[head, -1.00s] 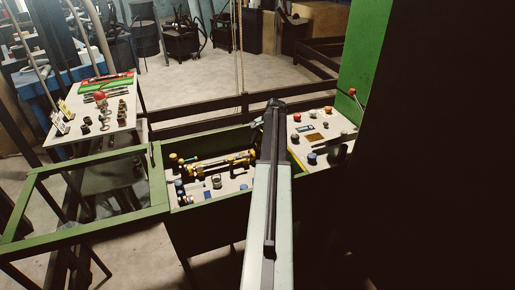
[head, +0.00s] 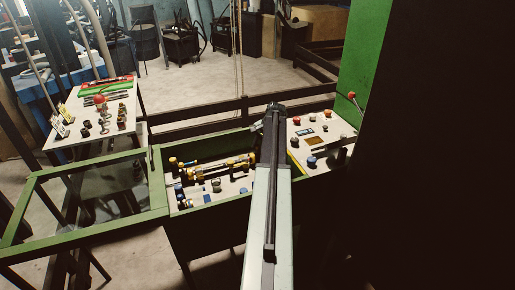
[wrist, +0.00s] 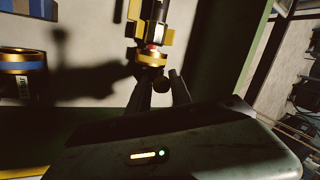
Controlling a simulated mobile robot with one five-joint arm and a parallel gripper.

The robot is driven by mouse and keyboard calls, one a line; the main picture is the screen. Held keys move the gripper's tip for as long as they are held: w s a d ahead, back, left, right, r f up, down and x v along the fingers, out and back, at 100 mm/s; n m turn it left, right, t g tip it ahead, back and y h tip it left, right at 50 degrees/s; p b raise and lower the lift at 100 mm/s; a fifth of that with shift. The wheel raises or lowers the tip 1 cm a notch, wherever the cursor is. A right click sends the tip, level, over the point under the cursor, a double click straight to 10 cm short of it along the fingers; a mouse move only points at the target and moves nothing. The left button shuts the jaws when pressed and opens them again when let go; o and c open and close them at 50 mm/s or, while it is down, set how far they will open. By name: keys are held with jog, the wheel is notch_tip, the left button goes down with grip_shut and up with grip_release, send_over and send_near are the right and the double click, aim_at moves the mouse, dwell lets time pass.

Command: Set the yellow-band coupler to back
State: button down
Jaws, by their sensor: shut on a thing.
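In the wrist view my gripper (wrist: 160,88) has its dark fingers closed at the lower end of a yellow-banded coupler (wrist: 150,57). The coupler has black and brass parts above the band and a small red spot. Its upper end runs out of the picture. In the head view my arm hides most of the gripper, and only a grey part near its end shows at the right end of the green-framed bin (head: 161,183). Several yellow-and-black fittings (head: 222,167) lie in this bin; I cannot tell which one is held.
A blue-and-gold ringed part (wrist: 22,68) stands left in the wrist view. A panel (head: 322,141) with coloured knobs lies right of the bin, beside a green post (head: 357,60). A side table (head: 75,139) with fittings and tags stands at left. A dark rail runs behind the bin.

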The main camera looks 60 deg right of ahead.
jog(key=shift+w+d+r, duration=0.1)
jog(key=shift+w+d, duration=0.05)
dwell(0.6)
jog(key=s+d, duration=0.2)
jog(key=shift+d, duration=0.3)
jog(key=c, duration=1.5)
grip_release()
jog(key=shift+o, duration=0.2)
jog(key=shift+s, duration=0.1)
jog(key=p+v, duration=0.7)
jog(key=shift+r, duration=0.4)
